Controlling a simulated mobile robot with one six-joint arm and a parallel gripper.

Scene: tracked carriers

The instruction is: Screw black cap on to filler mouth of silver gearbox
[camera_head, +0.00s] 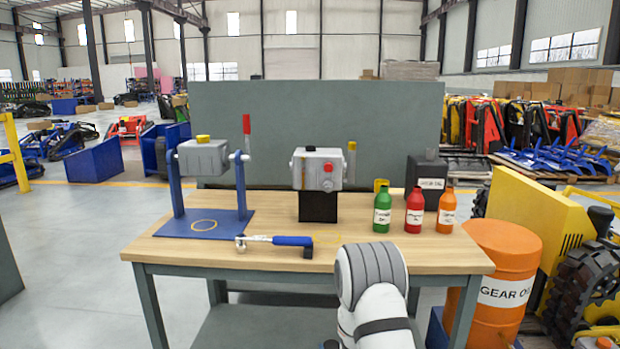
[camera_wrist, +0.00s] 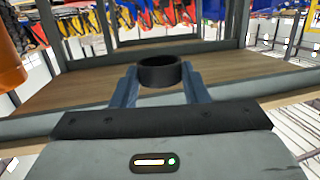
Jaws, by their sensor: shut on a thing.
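The black cap (camera_wrist: 160,74) is a short dark cylinder held between the two blue-grey fingers of my gripper (camera_wrist: 160,86) in the wrist view. Its visible end looks hollow, like a ring. A silver-grey gearbox (camera_head: 311,179) sits on a black block in the middle of the table in the head view, with red fittings on its front and side. Another grey housing (camera_head: 202,158) with a yellow cap hangs in a blue stand at the left. I cannot clearly make out an open filler mouth on either. My gripper is hidden in the head view and stands apart from both.
The wooden table (camera_head: 200,256) bears a blue-handled tool (camera_head: 290,240), green (camera_head: 382,212), red (camera_head: 414,212) and orange (camera_head: 446,212) bottles and a black can (camera_head: 430,182). An orange drum (camera_head: 500,265) stands at the right. A grey panel (camera_head: 380,115) rises behind.

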